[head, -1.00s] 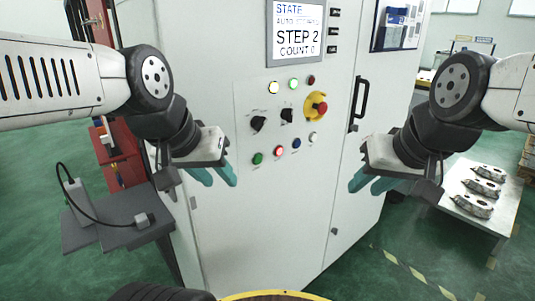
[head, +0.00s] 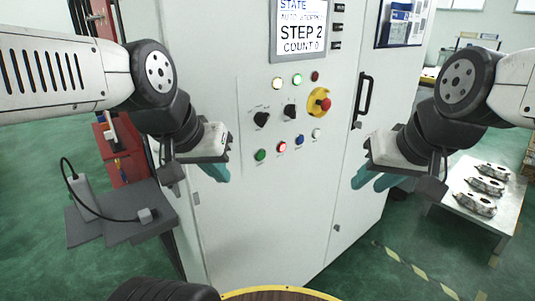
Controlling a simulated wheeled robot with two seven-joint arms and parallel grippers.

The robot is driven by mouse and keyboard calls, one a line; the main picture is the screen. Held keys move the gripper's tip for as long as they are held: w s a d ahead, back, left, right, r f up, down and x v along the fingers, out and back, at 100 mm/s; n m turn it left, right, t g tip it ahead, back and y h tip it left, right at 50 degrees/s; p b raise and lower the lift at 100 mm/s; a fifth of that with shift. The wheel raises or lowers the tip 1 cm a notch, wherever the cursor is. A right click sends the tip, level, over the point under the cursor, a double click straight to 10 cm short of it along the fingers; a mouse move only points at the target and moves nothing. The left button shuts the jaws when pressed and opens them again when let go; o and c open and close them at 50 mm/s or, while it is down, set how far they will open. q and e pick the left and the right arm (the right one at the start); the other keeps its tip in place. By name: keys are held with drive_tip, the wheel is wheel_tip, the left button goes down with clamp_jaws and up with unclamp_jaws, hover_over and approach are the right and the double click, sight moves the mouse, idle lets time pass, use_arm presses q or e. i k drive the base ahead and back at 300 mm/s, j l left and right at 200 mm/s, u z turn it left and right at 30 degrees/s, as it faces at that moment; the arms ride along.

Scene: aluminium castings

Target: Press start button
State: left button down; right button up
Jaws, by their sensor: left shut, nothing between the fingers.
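The white cabinet's panel (head: 250,195) faces me. Its lower row holds a green button (head: 260,155), a lit red button (head: 282,147), a blue button (head: 299,140) and a white button (head: 316,134). Their labels are too small to read, so I cannot tell which is start. My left gripper (head: 221,174) is shut and empty, left of and slightly below the green button, apart from it. My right gripper (head: 364,179) is open and empty, right of and below the row, with its teal fingers apart.
Above the row are two black knobs (head: 290,111), a red emergency stop (head: 324,103) on yellow, and indicator lamps (head: 297,80). The screen (head: 299,30) reads STEP 2, COUNT 0. A door handle (head: 363,96) projects at right. Castings (head: 484,187) lie on a table at far right.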

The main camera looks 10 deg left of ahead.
sight(261, 155)
drive_tip(key=k+l+u, duration=0.45)
drive_tip(key=l, duration=0.25)
drive_tip(key=k+l+u, duration=0.45)
drive_tip(key=k+l, duration=0.1)
drive_tip(key=k, duration=0.05)
